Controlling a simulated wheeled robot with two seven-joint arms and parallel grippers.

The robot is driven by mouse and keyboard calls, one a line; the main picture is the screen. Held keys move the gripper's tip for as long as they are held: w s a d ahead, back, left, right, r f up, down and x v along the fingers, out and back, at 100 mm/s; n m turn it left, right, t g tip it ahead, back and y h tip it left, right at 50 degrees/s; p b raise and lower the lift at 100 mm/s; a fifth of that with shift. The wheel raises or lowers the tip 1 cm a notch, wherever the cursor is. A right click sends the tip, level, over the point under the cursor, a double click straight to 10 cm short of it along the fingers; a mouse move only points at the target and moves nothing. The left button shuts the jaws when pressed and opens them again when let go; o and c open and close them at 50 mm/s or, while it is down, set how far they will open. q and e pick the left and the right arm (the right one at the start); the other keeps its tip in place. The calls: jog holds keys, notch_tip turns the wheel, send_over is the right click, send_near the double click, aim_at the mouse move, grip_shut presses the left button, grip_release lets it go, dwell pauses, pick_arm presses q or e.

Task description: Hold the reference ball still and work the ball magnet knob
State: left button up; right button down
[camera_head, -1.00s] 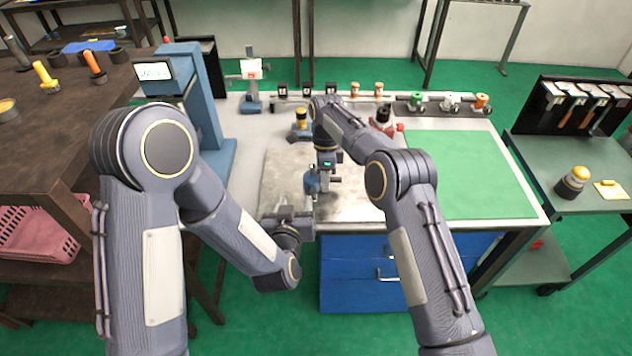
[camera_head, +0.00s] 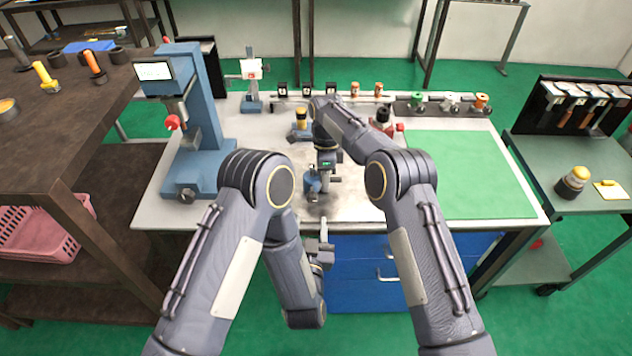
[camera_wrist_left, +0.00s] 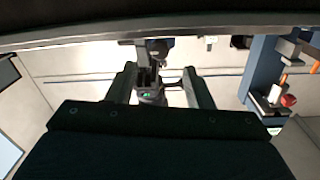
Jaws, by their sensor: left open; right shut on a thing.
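A small blue fixture (camera_head: 312,184) stands near the front middle of the bench. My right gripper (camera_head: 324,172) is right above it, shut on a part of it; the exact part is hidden. I cannot make out the reference ball or the magnet knob clearly in the head view. My left gripper (camera_head: 323,240) is at the bench's front edge, nearer than the fixture and apart from it. In the left wrist view my left gripper's fingers (camera_wrist_left: 163,85) are wide apart.
A blue press-like stand (camera_head: 205,135) with a red knob (camera_head: 172,122) is at the bench's left. A green mat (camera_head: 465,172) lies at the right. Several small coloured items line the back. Blue drawers (camera_head: 370,272) are under the front edge.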

aim_at(311, 200)
pick_arm(q)
jog(key=w, duration=0.7)
jog(key=shift+w+d, duration=0.15)
jog(key=shift+w, duration=0.05)
jog(key=c, duration=1)
jog(key=n, duration=0.5)
jog(key=shift+n, duration=0.3)
jog(key=o, duration=1)
